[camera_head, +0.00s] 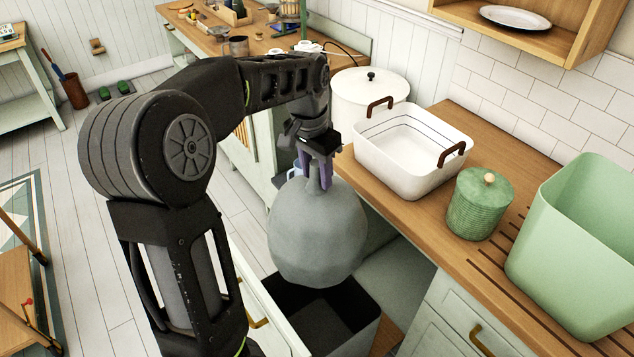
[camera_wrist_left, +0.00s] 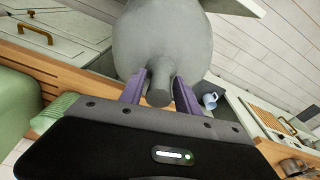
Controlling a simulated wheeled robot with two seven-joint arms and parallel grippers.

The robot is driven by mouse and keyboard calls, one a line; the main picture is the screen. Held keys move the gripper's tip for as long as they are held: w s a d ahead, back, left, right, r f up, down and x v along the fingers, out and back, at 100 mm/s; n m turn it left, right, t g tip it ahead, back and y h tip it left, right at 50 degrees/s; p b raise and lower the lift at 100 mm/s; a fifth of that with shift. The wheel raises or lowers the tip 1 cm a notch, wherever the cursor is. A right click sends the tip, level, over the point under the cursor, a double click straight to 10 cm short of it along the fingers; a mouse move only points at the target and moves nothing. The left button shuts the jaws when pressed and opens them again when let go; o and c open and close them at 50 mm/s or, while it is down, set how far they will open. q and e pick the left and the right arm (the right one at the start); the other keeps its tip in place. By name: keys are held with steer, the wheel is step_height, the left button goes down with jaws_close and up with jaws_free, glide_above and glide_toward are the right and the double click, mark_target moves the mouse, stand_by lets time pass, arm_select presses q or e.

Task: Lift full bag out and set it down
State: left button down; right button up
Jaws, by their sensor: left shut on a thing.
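The full bag (camera_head: 318,232) is grey and rounded, with a narrow neck at its top. My left gripper (camera_head: 318,175) is shut on that neck, with purple fingers on either side of it. The bag hangs upright over the dark open bin (camera_head: 325,308) in the pulled-out drawer; the head view does not clearly show whether its bottom is clear of the rim. In the left wrist view the bag (camera_wrist_left: 165,40) hangs beyond the purple fingers (camera_wrist_left: 159,92), its neck between them. My right gripper is not in view.
Open floor (camera_head: 90,270) lies to the left.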

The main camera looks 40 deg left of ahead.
arm_select(q)
step_height(320, 180, up, 10)
stand_by(0.6)
steer(key=shift+f, duration=0.1)
